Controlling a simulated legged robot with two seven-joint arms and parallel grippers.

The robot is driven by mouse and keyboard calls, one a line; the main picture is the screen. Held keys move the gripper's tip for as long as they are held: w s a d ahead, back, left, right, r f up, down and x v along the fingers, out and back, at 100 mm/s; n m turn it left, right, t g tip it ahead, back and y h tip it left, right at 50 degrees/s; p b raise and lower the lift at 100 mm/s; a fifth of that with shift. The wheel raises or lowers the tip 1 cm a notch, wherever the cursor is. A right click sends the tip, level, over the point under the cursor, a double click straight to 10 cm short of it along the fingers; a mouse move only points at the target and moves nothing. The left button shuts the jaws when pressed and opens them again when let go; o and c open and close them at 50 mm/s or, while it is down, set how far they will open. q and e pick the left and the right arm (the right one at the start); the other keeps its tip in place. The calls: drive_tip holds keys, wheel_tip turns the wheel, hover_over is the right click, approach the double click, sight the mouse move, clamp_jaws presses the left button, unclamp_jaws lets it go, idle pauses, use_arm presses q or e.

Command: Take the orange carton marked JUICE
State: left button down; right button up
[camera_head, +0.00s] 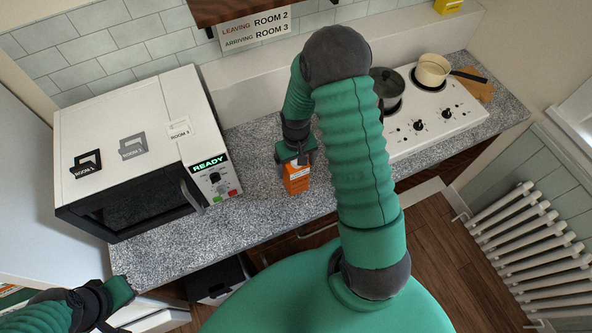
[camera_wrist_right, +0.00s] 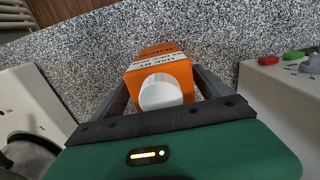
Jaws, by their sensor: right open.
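The orange carton (camera_head: 297,181) stands on the speckled grey counter, between the microwave and the hob. Its top is partly hidden by my right gripper (camera_head: 295,158), which is right over it. In the right wrist view the carton (camera_wrist_right: 160,68) shows its white round cap and a white label band with black print that I cannot read clearly. The two dark fingers of my right gripper (camera_wrist_right: 163,90) are open, one on either side of the carton. My left gripper (camera_head: 118,294) is at the lower left, far from the carton; its jaws are unclear.
A white microwave (camera_head: 150,120) reading READY stands left of the carton. A white hob (camera_head: 440,115) with a dark lidded pot (camera_head: 386,83) and a cream saucepan (camera_head: 433,70) is to the right. Bare counter (camera_head: 240,225) lies around the carton, near the front edge.

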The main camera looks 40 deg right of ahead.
drive_tip(key=shift+a, duration=0.2)
drive_tip(key=shift+c, duration=0.9)
drive_tip(key=shift+s+a+r, duration=0.1)
drive_tip(key=shift+a+r, duration=0.05)
drive_tip(key=shift+a, duration=0.05)
drive_tip(key=c, duration=0.7)
drive_tip(key=shift+d, duration=0.15)
clamp_jaws()
use_arm(q)
drive_tip(key=shift+s+a, duration=0.1)
drive_tip(key=shift+a, duration=0.2)
drive_tip(key=shift+f, duration=0.1)
